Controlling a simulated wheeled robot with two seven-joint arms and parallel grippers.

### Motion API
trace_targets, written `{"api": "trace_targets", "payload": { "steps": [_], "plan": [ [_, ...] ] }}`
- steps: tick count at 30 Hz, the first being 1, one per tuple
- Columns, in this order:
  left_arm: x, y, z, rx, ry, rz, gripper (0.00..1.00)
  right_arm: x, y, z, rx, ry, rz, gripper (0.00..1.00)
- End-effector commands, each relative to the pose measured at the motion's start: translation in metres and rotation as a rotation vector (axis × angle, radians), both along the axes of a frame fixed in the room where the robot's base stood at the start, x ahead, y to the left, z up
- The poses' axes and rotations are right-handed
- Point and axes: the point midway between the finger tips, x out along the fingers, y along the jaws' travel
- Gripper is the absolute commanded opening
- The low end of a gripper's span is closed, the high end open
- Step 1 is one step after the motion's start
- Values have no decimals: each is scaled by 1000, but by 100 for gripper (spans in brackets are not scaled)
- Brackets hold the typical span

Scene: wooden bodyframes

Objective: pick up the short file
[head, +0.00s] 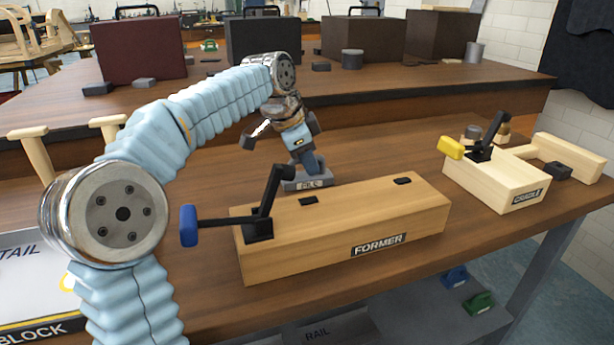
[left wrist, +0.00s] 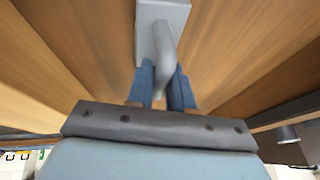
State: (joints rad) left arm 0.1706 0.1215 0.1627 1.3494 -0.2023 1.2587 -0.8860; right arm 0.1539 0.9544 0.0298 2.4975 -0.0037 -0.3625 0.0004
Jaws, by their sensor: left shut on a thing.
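My left arm reaches in from the left, over the wooden bench, to a grey block (head: 307,182) with a label that seems to read FILE, behind the FORMER block. My left gripper (head: 309,164) points down there. In the left wrist view, its blue fingers (left wrist: 163,88) are shut around the rounded grey handle of the short file (left wrist: 166,45). The flat grey block (left wrist: 163,12) is beyond the handle, close to the wood. I cannot tell whether file and bench are apart. My right gripper is not in view.
The wooden FORMER block (head: 345,225) with a blue-handled clamp (head: 189,226) stands just in front. The CRADLE block (head: 495,182) with a yellow-handled clamp is at right. A TAIL BLOCK board (head: 30,285) lies at left. Bench surface between FORMER and CRADLE is clear.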

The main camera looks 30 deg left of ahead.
Motion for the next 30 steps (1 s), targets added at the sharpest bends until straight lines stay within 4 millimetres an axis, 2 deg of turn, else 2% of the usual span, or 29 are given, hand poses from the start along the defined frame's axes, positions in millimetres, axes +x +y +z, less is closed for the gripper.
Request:
{"api": "trace_targets", "payload": {
  "steps": [10, 14, 16, 24, 30],
  "plan": [
    [0, 0, 6, 0, -2, -1, 0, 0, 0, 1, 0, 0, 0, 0],
    [1, 0, 20, 0, -4, 0, 0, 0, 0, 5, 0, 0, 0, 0],
    [1, 0, 35, 0, -6, 0, 0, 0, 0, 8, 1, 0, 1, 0],
    [-47, 12, 93, 0, -6, 2, 0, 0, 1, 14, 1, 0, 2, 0],
    [-97, 25, 113, 0, -5, 3, 0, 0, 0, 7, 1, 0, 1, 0]
  ]
}}
